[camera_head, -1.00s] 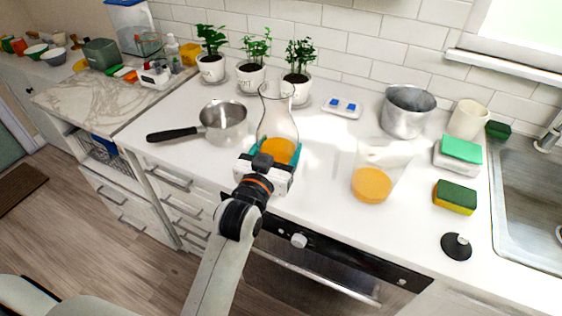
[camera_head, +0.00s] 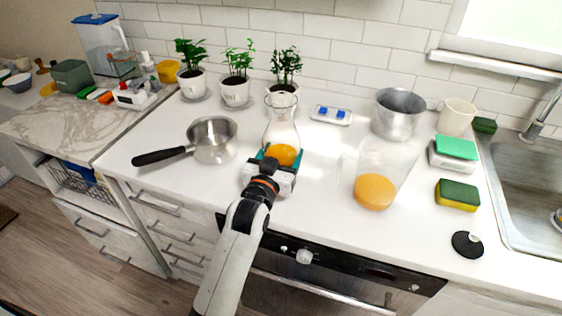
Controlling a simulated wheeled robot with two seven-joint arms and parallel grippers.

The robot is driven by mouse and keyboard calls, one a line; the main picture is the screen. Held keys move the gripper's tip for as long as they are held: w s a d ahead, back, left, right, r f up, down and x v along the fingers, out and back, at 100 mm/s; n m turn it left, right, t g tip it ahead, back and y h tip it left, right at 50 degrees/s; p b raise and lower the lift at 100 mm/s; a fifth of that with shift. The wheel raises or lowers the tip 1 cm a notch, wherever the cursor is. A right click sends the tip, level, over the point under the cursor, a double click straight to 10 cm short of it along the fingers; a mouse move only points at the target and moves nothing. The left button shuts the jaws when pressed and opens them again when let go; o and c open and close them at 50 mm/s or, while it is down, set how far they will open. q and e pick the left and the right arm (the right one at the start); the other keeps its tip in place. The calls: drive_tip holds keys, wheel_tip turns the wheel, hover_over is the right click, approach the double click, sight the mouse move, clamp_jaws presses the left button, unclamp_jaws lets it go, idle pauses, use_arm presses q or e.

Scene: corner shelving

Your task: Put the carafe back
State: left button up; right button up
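The carafe (camera_head: 281,131) is clear glass with a narrow neck, a flared top and orange liquid in its base. It is upright near the middle of the white counter, in front of the right plant pot. My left gripper (camera_head: 280,160), with teal fingers, is at its lower body from the front, one finger on each side, and looks shut on it. The gripper hides the carafe's bottom, so I cannot tell whether it touches the counter. My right gripper is not in view.
A clear container with orange liquid (camera_head: 375,190) stands to the right. A saucepan (camera_head: 213,140) is to the left, its handle pointing left. Potted plants (camera_head: 236,92) line the back. A metal pot (camera_head: 397,115), mug (camera_head: 456,118) and sponges (camera_head: 457,195) are near the sink (camera_head: 525,190).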

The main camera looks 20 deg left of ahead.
use_arm(q)
wheel_tip(320, 180, down, 2)
drive_tip(key=shift+f, duration=0.1)
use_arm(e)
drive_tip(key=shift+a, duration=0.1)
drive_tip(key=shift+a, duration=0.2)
use_arm(q)
drive_tip(key=shift+f, duration=0.15)
drive_tip(key=o, duration=1.7)
drive_tip(key=shift+s, duration=0.1)
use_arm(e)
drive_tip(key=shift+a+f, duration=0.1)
